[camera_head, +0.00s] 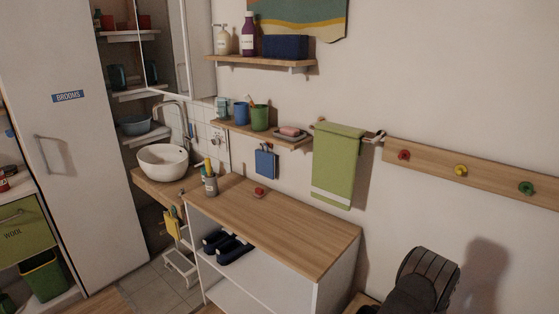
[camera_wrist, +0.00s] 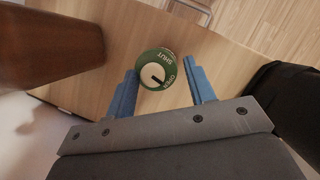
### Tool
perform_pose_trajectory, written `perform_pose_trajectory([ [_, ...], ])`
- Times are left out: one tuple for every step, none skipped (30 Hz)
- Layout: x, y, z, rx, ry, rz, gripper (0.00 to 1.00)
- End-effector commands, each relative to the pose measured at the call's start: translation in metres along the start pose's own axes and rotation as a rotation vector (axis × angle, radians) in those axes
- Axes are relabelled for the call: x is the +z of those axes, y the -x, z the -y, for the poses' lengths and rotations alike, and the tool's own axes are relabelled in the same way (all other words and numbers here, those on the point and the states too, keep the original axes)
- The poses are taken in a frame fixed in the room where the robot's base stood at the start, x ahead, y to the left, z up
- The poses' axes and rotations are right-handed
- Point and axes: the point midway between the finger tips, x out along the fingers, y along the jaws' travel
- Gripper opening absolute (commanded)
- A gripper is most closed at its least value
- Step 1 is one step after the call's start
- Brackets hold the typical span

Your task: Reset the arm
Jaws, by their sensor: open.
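My gripper (camera_wrist: 163,75) shows in the wrist view with its two blue fingers spread apart. A round green knob (camera_wrist: 146,82) with a pale centre and the words SHUT and OPEN appears between the fingers in the picture. No contact with either finger shows, and I cannot tell how far it lies beyond the tips. In the head view, a dark part of my arm stands at the bottom right; my gripper does not show there.
In the wrist view, a brown rounded object (camera_wrist: 55,40) is at upper left, and a dark shape (camera_wrist: 282,105) is at right. In the head view, a wooden-topped cabinet (camera_head: 300,225) stands left of my arm. A peg rail (camera_head: 475,178) and green towel (camera_head: 338,165) hang on the wall.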

Motion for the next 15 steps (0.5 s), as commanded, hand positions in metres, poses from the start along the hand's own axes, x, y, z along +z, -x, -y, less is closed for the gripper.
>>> perform_pose_trajectory([
  [0.000, 0.001, -0.001, -0.015, -0.040, 0.000, 0.50],
  [-0.001, 0.005, -0.001, -0.027, -0.069, -0.002, 0.50],
  [-0.001, 0.013, -0.001, -0.032, -0.083, -0.002, 0.50],
  [-0.001, 0.020, -0.001, -0.031, -0.080, -0.002, 0.50],
  [-0.001, 0.026, -0.002, -0.030, -0.079, -0.002, 0.50],
  [-0.001, 0.034, -0.002, -0.030, -0.079, -0.002, 0.50],
  [0.000, 0.040, -0.002, -0.030, -0.079, -0.002, 0.50],
  [0.000, 0.046, -0.002, -0.030, -0.079, -0.002, 0.50],
  [0.000, 0.054, -0.003, -0.030, -0.079, -0.002, 0.50],
  [0.000, 0.060, -0.003, -0.031, -0.079, -0.002, 0.50],
  [-0.001, 0.066, -0.003, -0.030, -0.079, -0.002, 0.50],
  [-0.001, 0.074, -0.003, -0.030, -0.079, -0.002, 0.50],
  [-0.001, 0.080, -0.003, -0.031, -0.078, -0.002, 0.50],
  [-0.001, 0.086, -0.003, -0.031, -0.078, -0.002, 0.50],
  [-0.001, 0.094, -0.003, -0.031, -0.078, -0.002, 0.50],
])
